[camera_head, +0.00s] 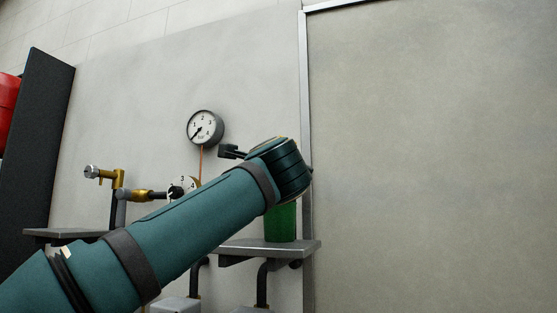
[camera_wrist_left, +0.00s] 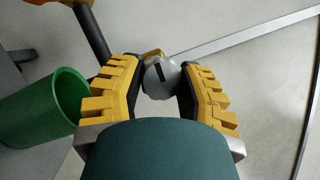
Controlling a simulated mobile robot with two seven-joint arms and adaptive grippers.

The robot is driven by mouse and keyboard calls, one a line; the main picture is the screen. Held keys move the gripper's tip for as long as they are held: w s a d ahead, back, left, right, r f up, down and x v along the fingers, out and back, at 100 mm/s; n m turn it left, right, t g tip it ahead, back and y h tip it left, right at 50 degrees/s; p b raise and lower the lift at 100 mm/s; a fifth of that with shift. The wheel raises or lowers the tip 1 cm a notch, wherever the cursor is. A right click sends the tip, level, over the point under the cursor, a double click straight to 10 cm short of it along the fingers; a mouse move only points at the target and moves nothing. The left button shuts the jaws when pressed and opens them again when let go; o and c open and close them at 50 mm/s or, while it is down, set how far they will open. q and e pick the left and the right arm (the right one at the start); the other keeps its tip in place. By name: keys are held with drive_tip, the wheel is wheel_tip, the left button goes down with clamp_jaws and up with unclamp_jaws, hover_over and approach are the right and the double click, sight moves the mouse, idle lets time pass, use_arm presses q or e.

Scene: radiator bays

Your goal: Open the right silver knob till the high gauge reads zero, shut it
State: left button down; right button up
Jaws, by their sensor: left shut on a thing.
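My left gripper (camera_wrist_left: 160,85) is shut on a silver knob (camera_wrist_left: 157,78), with one yellow-padded finger on each side of it. The knob has a dark slanting mark on its face. In the head view my arm hides this knob and the gripper's fingers. The high gauge (camera_head: 205,127) hangs on the wall; its needle points to the lower left, at about the zero end of the scale. A lower gauge (camera_head: 185,184) is partly covered by my arm. The other silver knob (camera_head: 91,171) sits on brass fittings at the left. My right gripper is not in view.
A green container (camera_head: 281,222) stands on a grey shelf (camera_head: 267,247) behind my wrist; it also shows in the wrist view (camera_wrist_left: 40,108). A dark panel (camera_head: 38,150) and a red object (camera_head: 8,105) are at the far left. The wall panel at right is clear.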

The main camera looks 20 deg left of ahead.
use_arm(q)
drive_tip(key=shift+s+a+r, duration=0.1)
drive_tip(key=shift+r, duration=0.05)
idle(0.3)
drive_tip(key=c, duration=0.5)
unclamp_jaws()
drive_tip(key=v, duration=1.2)
